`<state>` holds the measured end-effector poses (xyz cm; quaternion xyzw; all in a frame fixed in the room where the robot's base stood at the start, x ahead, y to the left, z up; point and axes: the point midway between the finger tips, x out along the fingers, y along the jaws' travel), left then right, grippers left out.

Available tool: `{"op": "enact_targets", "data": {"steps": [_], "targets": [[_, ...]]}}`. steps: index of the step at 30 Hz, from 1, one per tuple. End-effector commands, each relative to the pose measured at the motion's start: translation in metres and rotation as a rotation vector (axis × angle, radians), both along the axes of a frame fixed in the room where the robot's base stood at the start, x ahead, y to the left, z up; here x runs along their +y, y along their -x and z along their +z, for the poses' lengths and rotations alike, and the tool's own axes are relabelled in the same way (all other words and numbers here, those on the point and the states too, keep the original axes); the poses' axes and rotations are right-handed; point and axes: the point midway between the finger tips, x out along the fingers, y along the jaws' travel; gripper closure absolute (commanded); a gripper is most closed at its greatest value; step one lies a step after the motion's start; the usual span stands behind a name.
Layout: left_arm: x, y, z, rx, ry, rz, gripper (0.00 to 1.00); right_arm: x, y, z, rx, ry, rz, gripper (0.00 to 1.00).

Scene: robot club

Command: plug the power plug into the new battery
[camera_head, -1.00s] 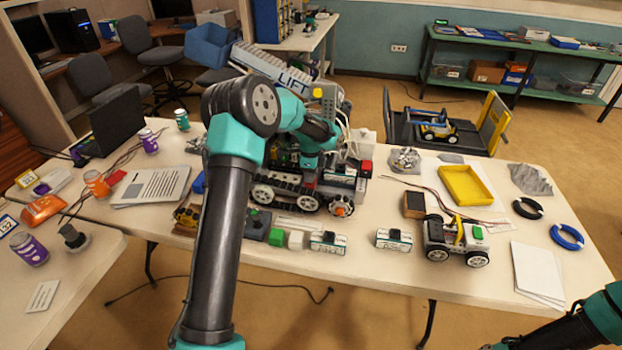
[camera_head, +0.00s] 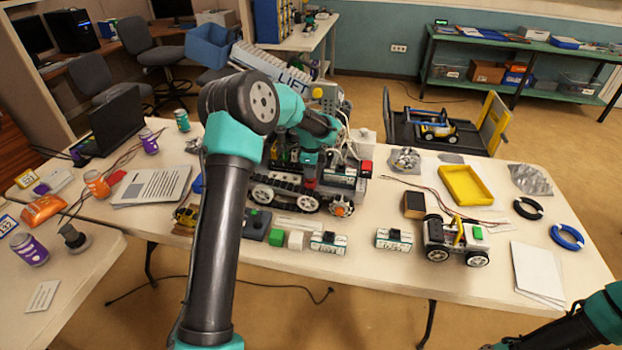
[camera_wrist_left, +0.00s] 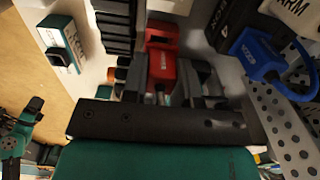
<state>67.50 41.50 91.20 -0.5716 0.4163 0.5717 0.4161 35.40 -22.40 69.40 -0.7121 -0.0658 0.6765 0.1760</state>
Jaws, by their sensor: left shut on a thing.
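A red power plug (camera_wrist_left: 162,66) sits between the fingers of my left gripper (camera_wrist_left: 168,82), which is shut on it. In the head view my left gripper (camera_head: 311,172) is low over the tracked robot (camera_head: 285,192), and my arm hides part of the robot. A white and teal battery (camera_head: 341,177) is on the robot, just right of the gripper. Two similar batteries lie on the table in front, one left (camera_head: 328,243) and one right (camera_head: 393,239). I cannot tell whether the plug touches a socket. My right gripper is out of view.
A blue plug (camera_wrist_left: 252,60) with a cable is close to the gripper's right in the wrist view, beside a perforated grey beam (camera_wrist_left: 285,125). A small wheeled car (camera_head: 455,240) and a yellow tray (camera_head: 466,185) stand on the table's right. White papers (camera_head: 537,270) lie near the front edge.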

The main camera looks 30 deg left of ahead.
Motion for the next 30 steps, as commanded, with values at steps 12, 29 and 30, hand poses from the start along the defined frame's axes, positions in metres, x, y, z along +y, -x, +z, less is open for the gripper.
{"op": "enact_targets", "data": {"steps": [12,29,30], "targets": [[0.000,0.000,0.014,-0.002,-0.001,0.000,1.00,0.000,0.000,0.000,0.000,0.000,0.000,0.21],[0.000,0.000,0.023,0.000,0.000,0.000,1.00,0.000,0.000,0.000,0.000,0.000,0.000,0.21],[0.000,0.000,0.023,0.000,0.000,0.000,1.00,0.000,0.000,0.000,0.000,0.000,0.000,0.21]]}}
